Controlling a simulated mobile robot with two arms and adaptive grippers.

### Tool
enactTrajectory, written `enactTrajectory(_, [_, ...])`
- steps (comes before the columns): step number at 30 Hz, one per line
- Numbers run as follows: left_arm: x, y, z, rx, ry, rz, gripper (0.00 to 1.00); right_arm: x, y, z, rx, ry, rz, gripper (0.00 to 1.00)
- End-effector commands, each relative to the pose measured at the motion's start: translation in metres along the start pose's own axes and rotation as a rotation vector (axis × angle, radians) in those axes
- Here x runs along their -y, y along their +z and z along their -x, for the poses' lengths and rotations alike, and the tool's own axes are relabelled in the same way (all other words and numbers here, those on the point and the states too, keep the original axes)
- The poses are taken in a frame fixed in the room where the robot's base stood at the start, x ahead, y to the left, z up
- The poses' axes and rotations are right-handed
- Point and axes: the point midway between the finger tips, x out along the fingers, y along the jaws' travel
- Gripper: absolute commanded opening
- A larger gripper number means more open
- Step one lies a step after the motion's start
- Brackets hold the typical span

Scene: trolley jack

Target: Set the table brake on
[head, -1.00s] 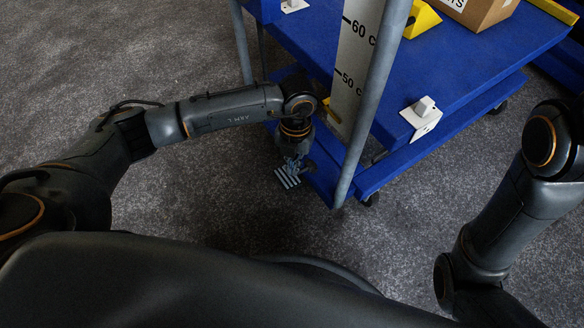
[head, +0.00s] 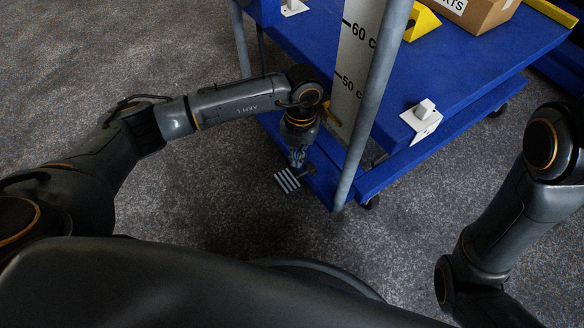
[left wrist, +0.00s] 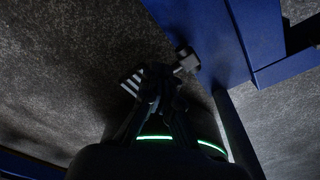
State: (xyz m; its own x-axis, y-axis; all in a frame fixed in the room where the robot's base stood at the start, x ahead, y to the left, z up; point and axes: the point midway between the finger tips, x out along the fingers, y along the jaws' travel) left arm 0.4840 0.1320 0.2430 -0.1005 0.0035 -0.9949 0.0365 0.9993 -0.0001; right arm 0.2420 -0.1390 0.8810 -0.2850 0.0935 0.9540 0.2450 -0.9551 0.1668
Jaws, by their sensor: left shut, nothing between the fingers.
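The table brake is a small pedal with dark and pale stripes (head: 287,181), low at the near left corner of the blue trolley table (head: 455,70). In the left wrist view the striped pedal (left wrist: 131,84) shows just beyond the fingers, with its arm joining the blue frame. My left gripper (head: 297,160) points down with its fingers shut and empty, right above or at the pedal. I cannot tell whether the fingertips touch it. The fingers (left wrist: 160,88) hide part of the pedal in the left wrist view. My right gripper is out of view; only its arm shows.
A grey upright post (head: 374,107) and a height scale board (head: 353,75) stand close to the right of my left gripper. A white switch block (head: 423,118) and a cardboard box (head: 482,12) are on the trolley. The carpet to the left is clear.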

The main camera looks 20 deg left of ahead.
Motion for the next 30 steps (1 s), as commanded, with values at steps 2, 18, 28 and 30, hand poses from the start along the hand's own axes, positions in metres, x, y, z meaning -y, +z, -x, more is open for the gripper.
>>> enactTrajectory(2, [0.000, 0.000, 0.001, 0.000, 0.000, 0.000, 0.00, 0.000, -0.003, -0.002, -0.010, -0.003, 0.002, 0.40])
enactTrajectory(18, [0.000, 0.001, 0.093, 0.004, -0.001, 0.000, 0.00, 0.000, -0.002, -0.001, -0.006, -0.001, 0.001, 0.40])
enactTrajectory(28, [0.000, 0.000, 0.120, 0.000, 0.000, 0.000, 0.00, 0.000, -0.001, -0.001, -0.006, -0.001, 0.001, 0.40])
enactTrajectory(30, [0.000, 0.000, 0.120, 0.000, 0.000, 0.000, 0.00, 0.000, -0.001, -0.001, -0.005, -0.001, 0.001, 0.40])
